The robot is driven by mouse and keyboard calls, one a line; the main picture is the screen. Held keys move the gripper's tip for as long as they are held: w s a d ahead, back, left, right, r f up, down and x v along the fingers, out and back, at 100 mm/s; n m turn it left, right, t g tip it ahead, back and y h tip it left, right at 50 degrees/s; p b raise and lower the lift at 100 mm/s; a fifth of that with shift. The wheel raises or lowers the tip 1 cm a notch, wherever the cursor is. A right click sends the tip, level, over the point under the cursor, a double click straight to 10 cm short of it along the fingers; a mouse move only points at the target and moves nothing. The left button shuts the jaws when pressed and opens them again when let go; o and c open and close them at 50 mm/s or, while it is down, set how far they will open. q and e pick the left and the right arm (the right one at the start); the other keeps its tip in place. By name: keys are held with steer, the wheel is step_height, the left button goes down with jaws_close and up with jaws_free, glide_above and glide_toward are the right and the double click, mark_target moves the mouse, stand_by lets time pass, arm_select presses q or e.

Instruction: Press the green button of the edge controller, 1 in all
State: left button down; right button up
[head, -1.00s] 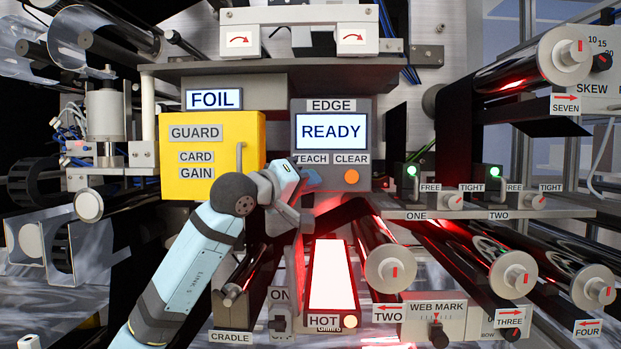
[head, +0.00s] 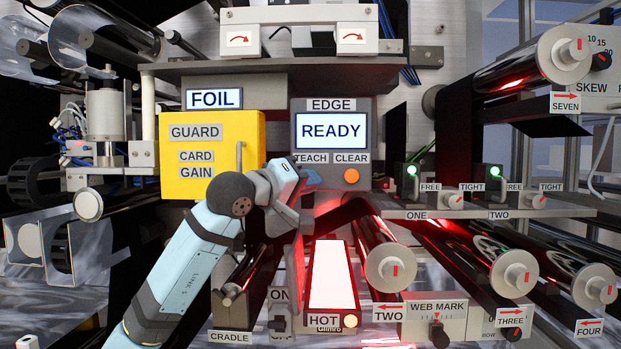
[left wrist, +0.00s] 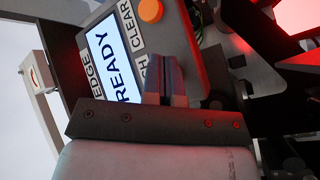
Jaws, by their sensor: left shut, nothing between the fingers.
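The edge controller (head: 366,112) is a grey box under the EDGE label, with a screen (head: 331,131) reading READY and the labels TEACH and CLEAR below it. An orange button (head: 351,177) sits under CLEAR. No green button shows; the spot under TEACH is covered by my left gripper (head: 308,178). That gripper is shut and empty, its fingertips at the controller's lower left part. In the left wrist view the shut fingers (left wrist: 165,82) overlap the controller's face (left wrist: 184,50) beside the TEACH label; I cannot tell whether they touch. The orange button (left wrist: 150,10) is clear of them.
A yellow guard box (head: 212,150) with a handle stands left of the controller. Below are a glowing HOT plate (head: 331,275) and several rollers. Two green lamps (head: 411,170) stand on a shelf to the right. A shelf (head: 270,68) overhangs the controller.

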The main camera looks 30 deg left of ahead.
arm_select(q)
steer(key=s+d, duration=0.1)
steer(key=s+b, duration=0.1)
steer(key=s, duration=0.1)
steer(key=s+d, duration=0.1)
steer(key=shift+s+d, duration=0.15)
steer(key=shift+d, duration=0.15)
stand_by(0.9)
